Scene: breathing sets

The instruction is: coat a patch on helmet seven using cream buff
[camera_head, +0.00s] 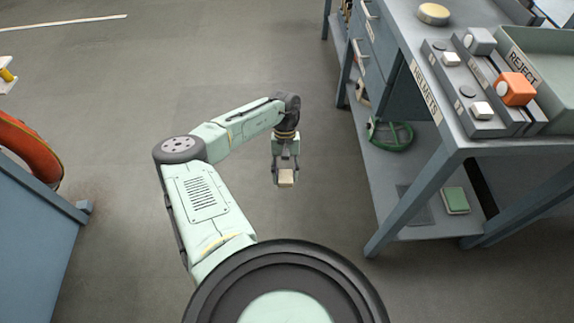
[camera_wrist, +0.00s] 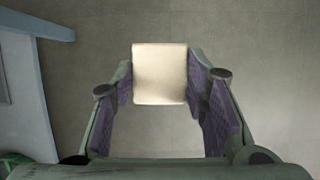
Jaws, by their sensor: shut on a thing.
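My gripper (camera_head: 285,181) hangs over open floor left of the bench and is shut on a cream block (camera_head: 286,177), which looks like the cream buff. In the wrist view the cream block (camera_wrist: 160,74) sits between the two purple-padded fingers, its pale face toward the camera. The bench (camera_head: 462,142) at the right carries a "HELMETS" label (camera_head: 425,92) on its edge. I cannot make out a helmet marked seven in either view.
On the bench are grey racks (camera_head: 485,127) with small white-and-grey blocks, an orange block (camera_head: 516,88), a round tan-topped item (camera_head: 433,13) and a green "REJECT" tray (camera_head: 547,72). A green ring-shaped item (camera_head: 391,136) sits on the lower shelf. A blue cabinet (camera_head: 35,235) stands left.

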